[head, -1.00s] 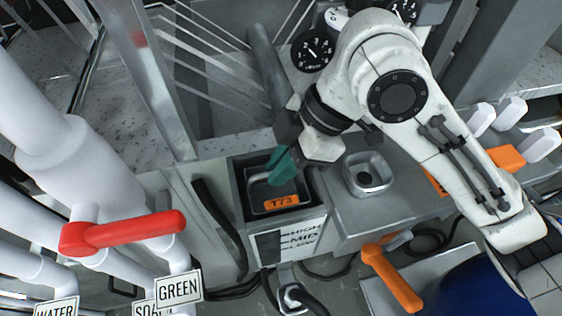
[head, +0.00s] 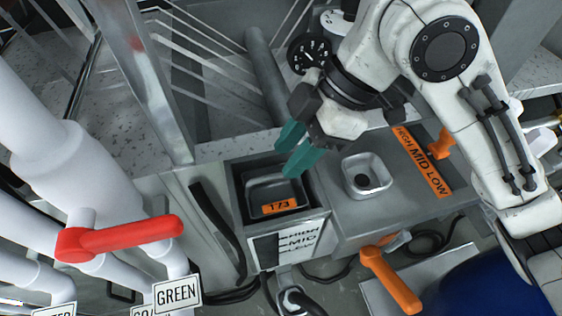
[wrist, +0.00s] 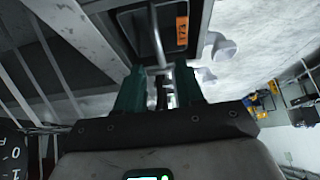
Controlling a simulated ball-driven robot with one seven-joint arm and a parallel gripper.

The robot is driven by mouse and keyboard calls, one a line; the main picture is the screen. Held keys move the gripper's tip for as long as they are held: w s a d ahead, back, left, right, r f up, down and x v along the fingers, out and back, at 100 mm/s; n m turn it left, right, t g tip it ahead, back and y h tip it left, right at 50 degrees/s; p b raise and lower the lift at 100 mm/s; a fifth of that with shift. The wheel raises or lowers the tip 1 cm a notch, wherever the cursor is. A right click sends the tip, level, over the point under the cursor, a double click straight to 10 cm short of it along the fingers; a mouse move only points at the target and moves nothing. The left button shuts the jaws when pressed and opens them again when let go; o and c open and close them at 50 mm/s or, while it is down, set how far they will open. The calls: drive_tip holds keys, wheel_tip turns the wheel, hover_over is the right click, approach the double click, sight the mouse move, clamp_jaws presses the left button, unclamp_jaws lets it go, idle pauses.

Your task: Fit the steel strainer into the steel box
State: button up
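The steel strainer (head: 258,207), a grey tray with an orange T73 tag, sits inside the dark-rimmed steel box (head: 238,192), its rim below the box's rim. I cannot tell whether it rests fully on the bottom. In the wrist view the strainer's thin metal handle (wrist: 157,38) rises toward my fingers, and the orange tag (wrist: 182,32) shows. My gripper (head: 296,150) is open, its two teal fingers apart and empty, above the box's back right corner. In the wrist view the gripper (wrist: 158,85) also shows its fingers spread, with the handle's line between them.
A square basin with a dark hole (head: 366,177) is set in the steel counter right of the box. An orange HIGH MID LOW strip (head: 422,162) lies farther right. A red-handled valve (head: 120,237) on white pipes stands left. An orange lever (head: 390,280) is in front.

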drive_tip(key=v, duration=0.7)
drive_tip(key=shift+r, duration=0.15)
idle(1.1)
